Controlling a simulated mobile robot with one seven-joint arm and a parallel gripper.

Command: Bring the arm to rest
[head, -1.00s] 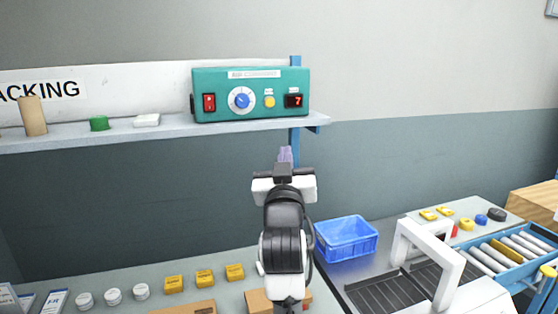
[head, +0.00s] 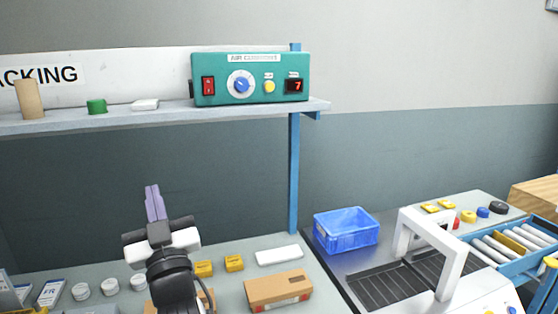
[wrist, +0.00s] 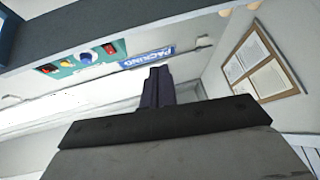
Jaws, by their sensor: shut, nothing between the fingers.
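My gripper (head: 154,203) is in the lower left of the head view, in front of the dark wall and above the bench. Its two purple fingers are together with nothing between them, pointing up. It is below the shelf and apart from everything around it. In the wrist view the shut fingers (wrist: 158,87) show at the middle, with a framed notice board and the shelf's equipment beyond them.
A teal blower box (head: 250,79) with a display reading 7 stands on the shelf (head: 130,120). A blue post (head: 294,170) holds the shelf. On the bench are a cardboard box (head: 278,290) and yellow blocks (head: 234,263). A blue bin (head: 346,230) stands right.

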